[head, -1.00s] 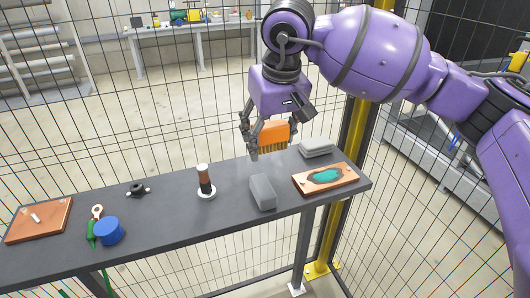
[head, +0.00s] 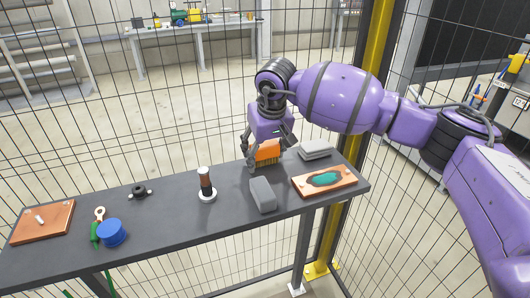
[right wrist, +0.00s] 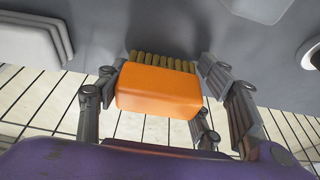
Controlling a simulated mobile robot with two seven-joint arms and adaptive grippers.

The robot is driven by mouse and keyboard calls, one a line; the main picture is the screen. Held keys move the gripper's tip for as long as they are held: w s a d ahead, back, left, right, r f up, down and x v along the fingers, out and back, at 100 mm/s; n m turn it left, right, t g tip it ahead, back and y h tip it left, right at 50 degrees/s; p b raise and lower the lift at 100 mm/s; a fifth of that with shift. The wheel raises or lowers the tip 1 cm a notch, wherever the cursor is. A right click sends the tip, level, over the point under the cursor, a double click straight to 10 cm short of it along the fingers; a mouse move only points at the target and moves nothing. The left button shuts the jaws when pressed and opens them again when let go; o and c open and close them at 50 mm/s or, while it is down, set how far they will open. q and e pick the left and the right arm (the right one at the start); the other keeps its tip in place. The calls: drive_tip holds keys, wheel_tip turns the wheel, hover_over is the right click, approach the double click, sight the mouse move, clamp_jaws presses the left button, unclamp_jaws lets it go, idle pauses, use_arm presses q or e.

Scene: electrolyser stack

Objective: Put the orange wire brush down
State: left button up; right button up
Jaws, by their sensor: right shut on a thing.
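The orange wire brush (head: 266,151) is held in my right gripper (head: 266,158), bristles pointing down, at the back edge of the dark table (head: 150,226). In the right wrist view the brush (right wrist: 158,90) sits between the fingers of my right gripper (right wrist: 160,85), with its row of tan bristles toward the grey tabletop. The gripper is shut on it. I cannot tell whether the bristles touch the table. My left gripper is not in view.
A grey block (head: 263,194) stands just in front of the brush. Stacked grey pads (head: 314,149) and a copper plate with a teal patch (head: 345,180) lie to the right. Wire fencing runs behind the table.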

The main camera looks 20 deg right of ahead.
sight(264, 148)
drive_tip(key=shift+s+f+b, duration=0.15)
drive_tip(key=shift+f+b, duration=0.15)
drive_tip(key=shift+f, duration=0.3)
drive_tip(key=o, duration=1.2)
drive_tip(key=shift+f, duration=0.15)
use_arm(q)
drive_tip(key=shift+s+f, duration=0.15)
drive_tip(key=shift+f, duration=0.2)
use_arm(e)
drive_tip(key=shift+r, duration=0.4)
drive_tip(key=v, duration=0.7)
drive_tip(key=shift+a+r, duration=0.25)
drive_tip(key=shift+a, duration=0.1)
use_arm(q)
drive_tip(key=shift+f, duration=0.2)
use_arm(e)
drive_tip(key=shift+s+r, duration=0.15)
drive_tip(key=shift+r, duration=0.15)
